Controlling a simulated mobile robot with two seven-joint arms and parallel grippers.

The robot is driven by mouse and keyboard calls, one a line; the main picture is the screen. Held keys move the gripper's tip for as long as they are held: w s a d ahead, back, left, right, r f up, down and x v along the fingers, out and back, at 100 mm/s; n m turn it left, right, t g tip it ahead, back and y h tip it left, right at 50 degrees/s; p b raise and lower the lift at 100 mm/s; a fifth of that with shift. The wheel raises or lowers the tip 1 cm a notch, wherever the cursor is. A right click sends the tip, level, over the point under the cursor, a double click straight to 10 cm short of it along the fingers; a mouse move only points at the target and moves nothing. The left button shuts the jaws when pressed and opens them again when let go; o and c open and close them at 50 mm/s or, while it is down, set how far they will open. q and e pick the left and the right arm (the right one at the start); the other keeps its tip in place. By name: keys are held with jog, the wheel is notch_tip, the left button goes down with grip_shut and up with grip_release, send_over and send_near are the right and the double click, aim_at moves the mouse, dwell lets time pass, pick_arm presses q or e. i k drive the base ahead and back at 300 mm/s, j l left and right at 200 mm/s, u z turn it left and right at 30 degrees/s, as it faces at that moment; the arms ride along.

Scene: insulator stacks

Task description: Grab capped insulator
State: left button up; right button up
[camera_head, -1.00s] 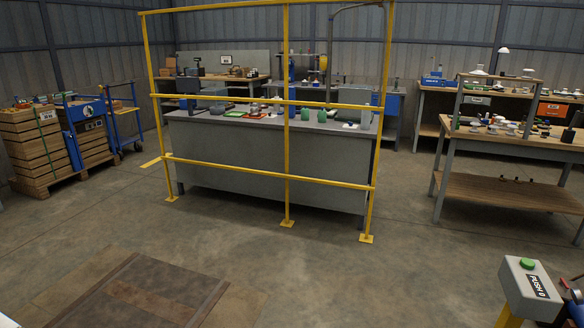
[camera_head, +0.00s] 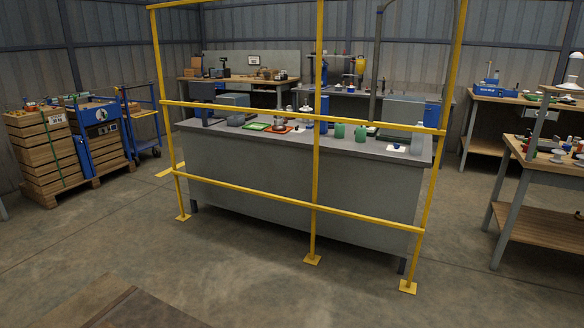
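Neither of my grippers is in view. Several small items stand on the grey workbench (camera_head: 300,215) behind the yellow railing. Among them are a small stack (camera_head: 280,122) on an orange mat, two green containers (camera_head: 340,131) and (camera_head: 360,133), and a white-grey cylinder (camera_head: 417,143) at the right end. On the wooden bench (camera_head: 515,150) at the right edge, white disc-like pieces that look like insulators (camera_head: 558,155) stand among small coloured items. At this size I cannot tell which piece is a capped insulator.
A yellow railing (camera_head: 316,180) stands close in front of the grey workbench, its feet on the floor. Wooden crates (camera_head: 45,155) and a blue cart (camera_head: 95,130) stand at the left. Another bench (camera_head: 480,94) is at the back right. The concrete floor in front is mostly clear.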

aim_at(279, 127)
jog(key=i+u, duration=0.2)
jog(key=i, duration=0.5)
jog(key=i+l+u, duration=0.2)
jog(key=i, duration=0.45)
jog(key=i+j, duration=0.1)
jog(key=i, duration=0.6)
jog(key=i+j+u, duration=0.15)
jog(key=i, duration=0.6)
jog(key=i+j+z, duration=0.15)
jog(key=i, duration=0.35)
jog(key=i+z, duration=0.15)
jog(key=i, duration=0.3)
